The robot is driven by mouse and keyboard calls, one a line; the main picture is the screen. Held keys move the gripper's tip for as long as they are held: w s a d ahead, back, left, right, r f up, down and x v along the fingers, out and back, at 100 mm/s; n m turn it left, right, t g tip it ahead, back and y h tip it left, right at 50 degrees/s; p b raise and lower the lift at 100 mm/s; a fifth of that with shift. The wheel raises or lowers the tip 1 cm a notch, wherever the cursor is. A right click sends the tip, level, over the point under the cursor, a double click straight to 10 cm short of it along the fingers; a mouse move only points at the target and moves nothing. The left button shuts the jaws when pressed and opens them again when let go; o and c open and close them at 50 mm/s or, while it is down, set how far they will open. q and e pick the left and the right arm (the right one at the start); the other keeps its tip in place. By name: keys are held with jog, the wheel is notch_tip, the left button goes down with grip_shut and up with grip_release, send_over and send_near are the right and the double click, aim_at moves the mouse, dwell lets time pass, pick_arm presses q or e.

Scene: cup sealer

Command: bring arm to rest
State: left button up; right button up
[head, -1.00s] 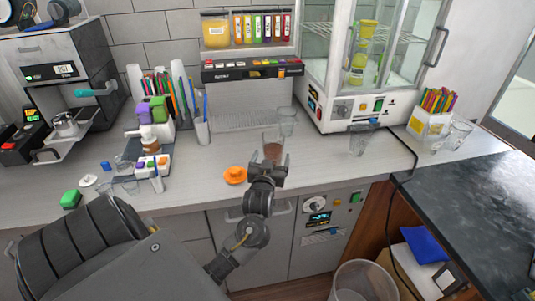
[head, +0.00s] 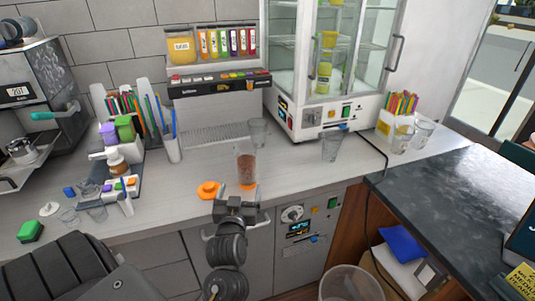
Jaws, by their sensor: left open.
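My left gripper (head: 238,207) is open and empty, just in front of the counter's front edge. A clear cup with brown contents (head: 246,167) stands upright on the counter just beyond the fingers, apart from them as far as I can tell. A bit of orange shows at the foot of the cup. An orange lid-like piece (head: 208,190) lies on the counter to the left of the cup. My right gripper is not in view.
A drink dispenser (head: 220,82) and a glass-doored cabinet (head: 331,65) stand behind. Clear cups (head: 331,147) stand on the counter (head: 290,165). A caddy (head: 120,170) is at left, a dark table (head: 455,190) at right. A clear bin (head: 350,284) stands below.

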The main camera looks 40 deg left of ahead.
pick_arm(q)
jog(key=s+d+f+m+g+h, duration=0.5)
jog(key=d+f+h, duration=0.3)
jog(key=d+f, duration=0.35)
jog(key=s+d+f+m+g+h, duration=0.1)
jog(key=s+d+f+m+g, duration=0.2)
jog(key=s, duration=0.6)
jog(key=s+d+f+m+g+h, duration=0.1)
jog(key=s+d+f+g, duration=0.1)
jog(key=s+f+g, duration=0.45)
notch_tip(320, 180, down, 23)
jog(key=s+t+b, duration=0.1)
jog(key=s+t, duration=0.1)
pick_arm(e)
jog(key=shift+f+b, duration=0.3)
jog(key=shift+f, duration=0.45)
pick_arm(q)
jog(key=s+a+f+g, duration=0.1)
jog(key=s+a+f, duration=0.2)
jog(key=s+f, duration=1.4)
jog(key=shift+s+a+f, duration=0.15)
jog(key=shift+s+f, duration=0.05)
jog(key=shift+f, duration=0.6)
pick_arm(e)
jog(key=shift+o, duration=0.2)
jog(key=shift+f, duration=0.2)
